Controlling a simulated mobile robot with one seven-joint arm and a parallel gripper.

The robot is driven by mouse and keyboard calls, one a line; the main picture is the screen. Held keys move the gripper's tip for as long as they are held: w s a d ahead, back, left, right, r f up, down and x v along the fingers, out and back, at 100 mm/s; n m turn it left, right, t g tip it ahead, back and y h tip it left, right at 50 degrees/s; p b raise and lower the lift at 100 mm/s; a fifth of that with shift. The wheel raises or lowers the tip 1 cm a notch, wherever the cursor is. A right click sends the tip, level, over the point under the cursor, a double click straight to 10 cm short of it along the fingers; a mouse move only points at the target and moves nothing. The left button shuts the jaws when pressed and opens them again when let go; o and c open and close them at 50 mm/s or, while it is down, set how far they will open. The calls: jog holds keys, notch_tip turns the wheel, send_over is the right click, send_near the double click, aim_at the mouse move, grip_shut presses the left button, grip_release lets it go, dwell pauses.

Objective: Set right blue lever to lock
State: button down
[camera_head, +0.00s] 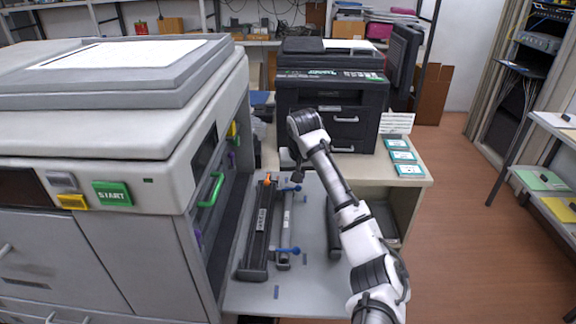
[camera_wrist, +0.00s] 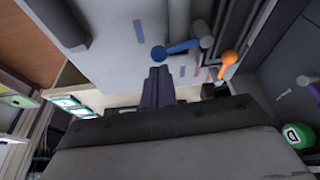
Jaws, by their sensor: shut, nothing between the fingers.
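Two blue levers sit on a grey rail beside a black toner cartridge (camera_head: 260,228) on the flat grey panel folded out from the large printer. The far blue lever (camera_head: 291,188) points to the right, and so does the near blue lever (camera_head: 288,251). An orange lever (camera_head: 267,181) stands at the cartridge's far end. My gripper (camera_head: 299,174) is above the panel, close to the far blue lever. In the wrist view my gripper (camera_wrist: 158,86) is shut and empty, just below the round tip of a blue lever (camera_wrist: 172,50), with an orange lever (camera_wrist: 228,62) to its right. Contact cannot be told.
The large printer (camera_head: 110,130) with a green handle (camera_head: 211,190) bounds the left. A second dark cartridge (camera_head: 333,228) lies on the panel near my arm. A black printer (camera_head: 331,112) stands on a desk behind. Open floor is at the right.

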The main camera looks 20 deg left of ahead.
jog(key=shift+a, duration=0.25)
jog(key=shift+s+a+p, duration=0.2)
jog(key=shift+a+p, duration=0.3)
jog(key=shift+a, duration=0.05)
